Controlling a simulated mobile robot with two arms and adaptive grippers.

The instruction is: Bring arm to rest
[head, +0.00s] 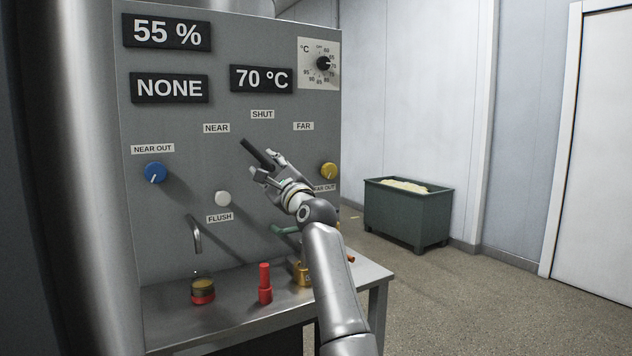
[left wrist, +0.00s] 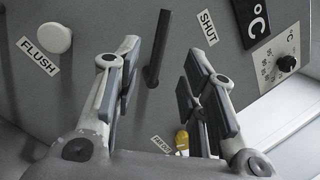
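My left gripper (head: 266,174) is in front of the grey control panel (head: 180,240), near a dark bar-shaped lever (head: 257,154) under the SHUT and NEAR labels. In the left wrist view the two fingers of my left gripper (left wrist: 160,62) stand wide apart. The lever (left wrist: 158,48) shows in the gap between them, and neither finger is closed on it. The lever slants up and left in the head view; its lower end is hidden behind the gripper. My right gripper is in neither view.
The panel carries a blue knob (head: 155,172), a white FLUSH button (head: 223,198), a yellow knob (head: 329,171) and a temperature dial (head: 323,63). A metal bench (head: 235,316) below holds a red-based jar (head: 203,290) and a red object (head: 265,284). A green bin (head: 408,217) stands right; floor there is clear.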

